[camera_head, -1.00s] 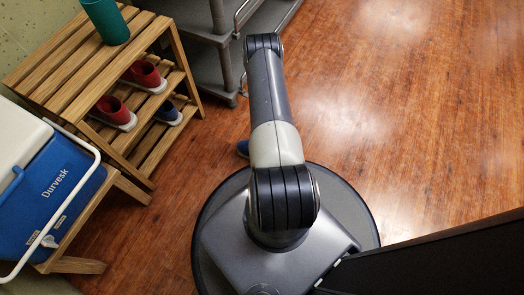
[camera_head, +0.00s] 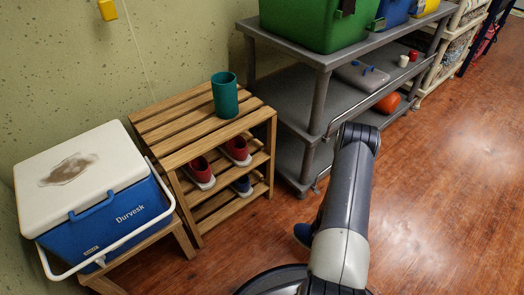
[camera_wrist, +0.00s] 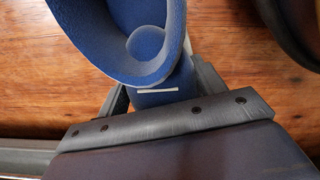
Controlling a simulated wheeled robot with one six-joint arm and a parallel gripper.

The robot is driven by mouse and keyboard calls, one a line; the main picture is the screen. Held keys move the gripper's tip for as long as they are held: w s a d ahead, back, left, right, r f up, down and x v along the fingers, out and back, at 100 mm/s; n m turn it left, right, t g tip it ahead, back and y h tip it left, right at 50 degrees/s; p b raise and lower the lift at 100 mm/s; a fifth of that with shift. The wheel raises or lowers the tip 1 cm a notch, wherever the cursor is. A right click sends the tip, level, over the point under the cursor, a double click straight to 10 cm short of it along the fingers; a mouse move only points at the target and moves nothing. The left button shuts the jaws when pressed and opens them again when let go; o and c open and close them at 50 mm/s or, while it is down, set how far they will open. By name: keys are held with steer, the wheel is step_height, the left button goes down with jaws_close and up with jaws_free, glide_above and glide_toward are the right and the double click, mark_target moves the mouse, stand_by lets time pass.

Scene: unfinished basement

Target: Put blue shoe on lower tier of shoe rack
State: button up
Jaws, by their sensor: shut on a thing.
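A blue shoe (camera_wrist: 120,45) fills the top of the wrist view, its opening towards the camera. My gripper (camera_wrist: 155,98) is shut on it at the end with a small white strip. In the head view the held shoe (camera_head: 303,234) shows in part left of my arm, over the floor; the arm hides my gripper there. The wooden shoe rack (camera_head: 180,133) stands to the left, apart from the held shoe. Two red shoes (camera_head: 237,150) (camera_head: 201,171) sit on its upper shelf. Another blue shoe (camera_head: 242,185) sits on its lower tier (camera_head: 215,214), towards the right end.
A teal cup (camera_head: 225,95) stands on the rack's top. A blue and white cooler (camera_head: 105,222) on a wooden stand is left of the rack. A grey shelf cart (camera_head: 283,92) with a green bin (camera_head: 315,22) stands close on the right. Floor in front is clear.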

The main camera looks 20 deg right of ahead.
steer(key=shift+m, duration=0.9)
steer(key=w+a+r, duration=0.1)
steer(key=w+r, duration=0.1)
steer(key=r, duration=0.1)
steer(key=w+r, duration=0.3)
steer(key=w+a+r, duration=0.1)
steer(key=w+r, duration=0.1)
steer(key=r, duration=0.1)
steer(key=shift+w+a+r, duration=0.2)
steer(key=shift+w+a, duration=0.1)
steer(key=shift+w, duration=0.05)
steer(key=w+a+r+m, duration=0.2)
steer(key=a+r, duration=0.4)
steer(key=r, duration=0.4)
steer(key=w+a+r+m, duration=0.2)
steer(key=a+r, duration=0.5)
steer(key=r, duration=0.4)
steer(key=w+a+r+m, duration=0.2)
steer(key=a+r, duration=0.4)
steer(key=r, duration=0.4)
step_height(320, 180, up, 24)
steer(key=s+p, duration=0.2)
steer(key=p, duration=3.2)
steer(key=shift+s+r, duration=0.15)
steer(key=shift+s, duration=0.25)
steer(key=shift+a, duration=0.1)
